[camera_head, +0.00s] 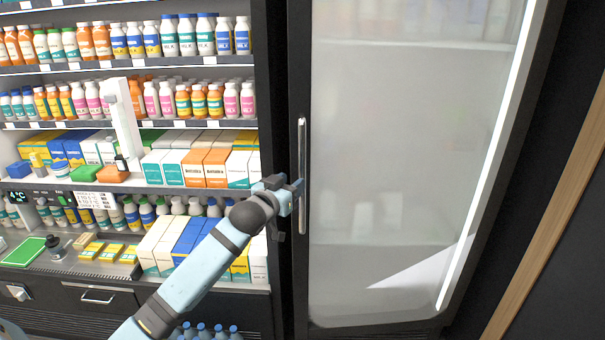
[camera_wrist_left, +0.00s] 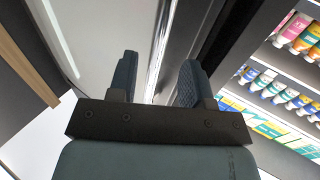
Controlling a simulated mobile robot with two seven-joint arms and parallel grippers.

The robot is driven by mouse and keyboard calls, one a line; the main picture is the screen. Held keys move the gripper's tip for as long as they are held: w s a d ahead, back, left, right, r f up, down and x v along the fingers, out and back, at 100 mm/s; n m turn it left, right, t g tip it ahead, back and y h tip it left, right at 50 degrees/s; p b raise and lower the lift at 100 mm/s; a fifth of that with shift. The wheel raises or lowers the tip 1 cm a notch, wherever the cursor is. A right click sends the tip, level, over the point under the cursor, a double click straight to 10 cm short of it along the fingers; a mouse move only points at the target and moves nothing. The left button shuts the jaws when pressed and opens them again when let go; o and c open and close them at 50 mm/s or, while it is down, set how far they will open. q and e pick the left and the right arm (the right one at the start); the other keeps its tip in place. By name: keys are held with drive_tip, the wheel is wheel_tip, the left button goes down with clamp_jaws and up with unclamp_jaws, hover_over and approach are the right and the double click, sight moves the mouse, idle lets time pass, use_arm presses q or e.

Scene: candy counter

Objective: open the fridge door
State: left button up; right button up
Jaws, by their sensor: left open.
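The fridge door (camera_head: 400,150) is a tall glass panel in a dark frame, and it looks shut. Its long vertical metal handle (camera_head: 302,150) runs down the left side of the door. My left gripper (camera_head: 298,188) is at the handle's middle height, right by it. In the left wrist view my left gripper (camera_wrist_left: 155,78) is open, with a finger on either side of a bright vertical strip that looks like the handle (camera_wrist_left: 158,50). I cannot tell whether the fingers touch it. My right gripper is not in view.
An open shelf unit (camera_head: 130,124) with bottles and cartons stands left of the door. A counter with a green tray (camera_head: 24,252) and yellow packs (camera_head: 92,250) is at the lower left. A wooden strip (camera_head: 548,215) edges the dark wall on the right.

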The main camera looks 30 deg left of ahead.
sight(300, 176)
use_arm(q)
drive_tip(key=w, duration=0.6)
drive_tip(key=shift+a, duration=0.2)
drive_tip(key=shift+c, duration=0.3)
clamp_jaws()
